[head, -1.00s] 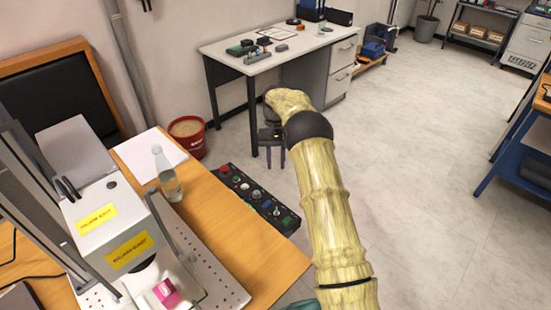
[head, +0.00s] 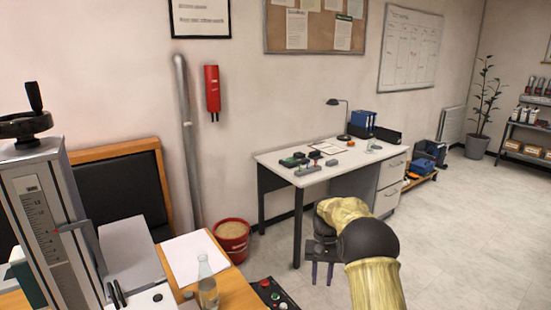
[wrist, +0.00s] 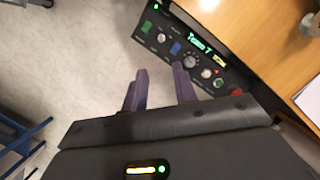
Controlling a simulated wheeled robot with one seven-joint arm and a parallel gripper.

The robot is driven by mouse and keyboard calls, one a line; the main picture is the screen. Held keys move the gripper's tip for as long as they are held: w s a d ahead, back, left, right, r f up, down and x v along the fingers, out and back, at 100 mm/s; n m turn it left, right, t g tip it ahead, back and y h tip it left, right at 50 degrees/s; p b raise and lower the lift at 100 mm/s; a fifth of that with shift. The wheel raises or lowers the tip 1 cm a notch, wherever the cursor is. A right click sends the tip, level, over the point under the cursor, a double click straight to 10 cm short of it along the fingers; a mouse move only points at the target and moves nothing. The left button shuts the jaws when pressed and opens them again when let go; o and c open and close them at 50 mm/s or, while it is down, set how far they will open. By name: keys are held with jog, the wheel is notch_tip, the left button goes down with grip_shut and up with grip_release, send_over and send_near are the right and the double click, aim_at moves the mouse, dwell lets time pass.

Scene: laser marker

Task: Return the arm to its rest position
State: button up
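My arm (head: 373,255), pale yellow with a black joint, reaches up from the lower right of the head view. My gripper (head: 322,276) hangs from its end with two purple fingers pointing down. In the wrist view my gripper (wrist: 160,70) shows its fingers spread apart with nothing between them. It is open and empty. Beyond the fingers in the wrist view is a black control box (wrist: 198,62) with knobs and a lit green display. The fingers look clear of it.
The wooden table (head: 238,291) at lower left holds the laser marker (head: 52,225), a clear bottle (head: 207,283) and a white sheet (head: 194,258). A red bucket (head: 232,240) stands behind it. A white desk (head: 345,168) stands beyond. Open floor (head: 460,240) lies to the right.

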jog(key=s+r+t+p, duration=0.3)
jog(key=s+r, duration=0.4)
jog(key=s, duration=0.7)
jog(key=s+r+n+t+p, duration=0.1)
jog(key=s+r+p, duration=0.4)
jog(key=s, duration=0.9)
jog(key=shift+d+r+n+t+h, duration=0.3)
jog(key=shift+d+r+t, duration=0.15)
jog(key=shift+r+t, duration=0.45)
jog(key=shift+s, duration=0.1)
